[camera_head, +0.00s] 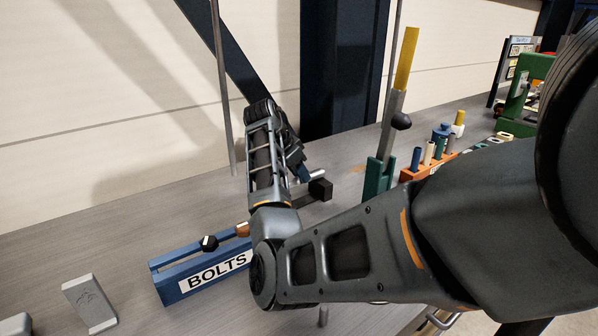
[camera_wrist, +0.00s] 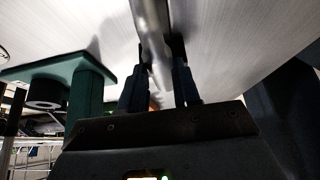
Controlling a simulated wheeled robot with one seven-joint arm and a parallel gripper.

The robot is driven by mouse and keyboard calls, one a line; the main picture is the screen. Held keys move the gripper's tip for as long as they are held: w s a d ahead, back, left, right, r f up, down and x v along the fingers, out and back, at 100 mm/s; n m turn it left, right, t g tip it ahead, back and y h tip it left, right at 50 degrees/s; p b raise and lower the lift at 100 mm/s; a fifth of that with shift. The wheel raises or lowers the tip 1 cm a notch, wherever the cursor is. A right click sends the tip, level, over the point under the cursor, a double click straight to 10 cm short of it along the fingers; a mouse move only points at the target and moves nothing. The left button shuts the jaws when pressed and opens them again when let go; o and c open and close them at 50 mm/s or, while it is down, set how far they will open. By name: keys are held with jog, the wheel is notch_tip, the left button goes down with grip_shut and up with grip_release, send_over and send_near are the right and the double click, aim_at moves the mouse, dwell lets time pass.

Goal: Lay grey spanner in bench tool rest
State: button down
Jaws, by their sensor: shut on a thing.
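My gripper (camera_wrist: 160,85) is shut on a shiny grey bar, which I take to be the grey spanner (camera_wrist: 152,32). The bar runs up between the two dark fingers and leaves the wrist view at the top. In the head view my gripper (camera_head: 300,168) is beyond the forearm, above the bench and left of a green holder (camera_head: 376,182). The held spanner cannot be made out clearly there. No part is surely the tool rest; a light grey block (camera_head: 90,303) with an engraved mark sits at the lower left.
A blue holder labelled BOLTS (camera_head: 218,274) stands at the bench front. The green holder bears an upright yellow-and-grey piece (camera_head: 405,62). An orange rack (camera_head: 425,168) with several pegs stands to its right. The grey bench (camera_head: 105,232) is clear behind and left of the blue holder.

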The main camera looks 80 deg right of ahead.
jog(key=shift+f, duration=0.6)
jog(key=c, duration=0.7)
grip_release()
jog(key=shift+c, duration=0.2)
jog(key=shift+r, duration=0.1)
jog(key=shift+b+v, duration=0.8)
jog(key=shift+v, duration=3.05)
